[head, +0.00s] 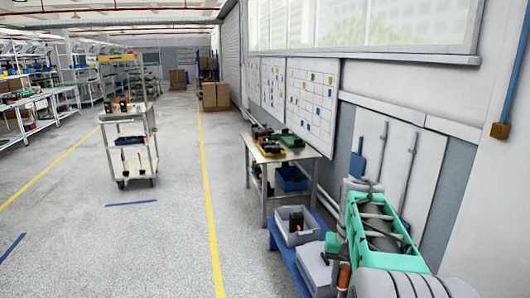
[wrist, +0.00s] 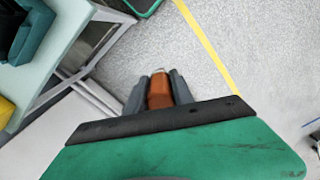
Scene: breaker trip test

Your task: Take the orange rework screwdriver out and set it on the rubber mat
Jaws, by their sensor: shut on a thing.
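My gripper (wrist: 158,92) is shut on the orange screwdriver (wrist: 159,88), whose orange handle shows between the two dark fingers in the wrist view. A short pale end sticks out past the handle; the rest is hidden by the gripper. Grey floor lies behind it in that view. In the head view the orange handle (head: 344,275) shows at the bottom right, beside the grey box, partly hidden by my arm. I cannot make out the rubber mat for certain in either view.
A blue low bench (head: 278,246) carries a grey bin (head: 297,239) with a dark and orange item inside, and a grey box (head: 314,268). Behind it stands a table (head: 300,155) with several items. A cart (head: 118,157) stands left. The floor between is clear.

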